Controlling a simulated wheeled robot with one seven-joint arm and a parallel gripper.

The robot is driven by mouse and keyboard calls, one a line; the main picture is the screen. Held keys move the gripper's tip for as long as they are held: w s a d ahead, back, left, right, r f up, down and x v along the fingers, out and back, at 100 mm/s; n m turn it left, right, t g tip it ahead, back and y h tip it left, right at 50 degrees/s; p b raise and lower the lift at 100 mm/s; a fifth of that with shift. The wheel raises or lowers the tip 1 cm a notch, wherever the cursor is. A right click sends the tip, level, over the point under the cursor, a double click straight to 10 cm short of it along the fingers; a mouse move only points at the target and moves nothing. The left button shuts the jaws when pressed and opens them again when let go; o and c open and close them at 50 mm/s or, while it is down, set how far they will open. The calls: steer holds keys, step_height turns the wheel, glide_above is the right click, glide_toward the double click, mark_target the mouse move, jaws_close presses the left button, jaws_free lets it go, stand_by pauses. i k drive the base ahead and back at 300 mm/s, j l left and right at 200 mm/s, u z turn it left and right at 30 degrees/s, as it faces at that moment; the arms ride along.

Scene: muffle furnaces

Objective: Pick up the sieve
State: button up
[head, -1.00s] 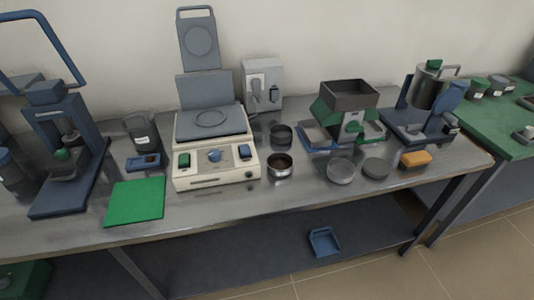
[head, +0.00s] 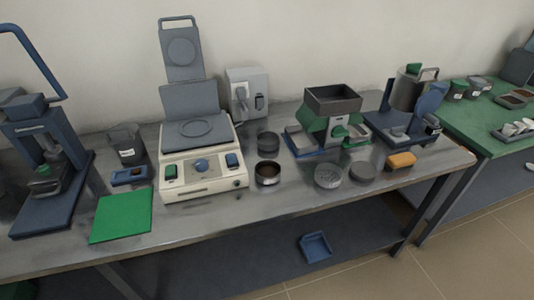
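A round, shallow metal dish with a speckled, mesh-like bottom (head: 328,176) looks like the sieve. It lies on the grey bench top, near the front edge and right of centre. A flat grey disc (head: 362,173) lies close to its right. A metal ring-shaped pan (head: 268,174) with a dark brown inside stands to its left, and a dark round pan (head: 268,143) stands behind that one. I cannot tell for sure whether these are sieves too. My gripper is not in view.
A cream heating device (head: 203,170) with its lid raised stands left of the pans. A green and grey hopper device (head: 330,118) stands behind the mesh dish. An orange block (head: 401,160) lies to the right. The bench front edge is clear before the dish.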

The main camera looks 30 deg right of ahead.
mark_target(266, 172)
steer(key=i+l+z, duration=0.3)
steer(key=l+z, duration=0.15)
steer(key=i+l+z, duration=0.45)
steer(key=k+j, duration=0.05)
steer(key=j, duration=0.05)
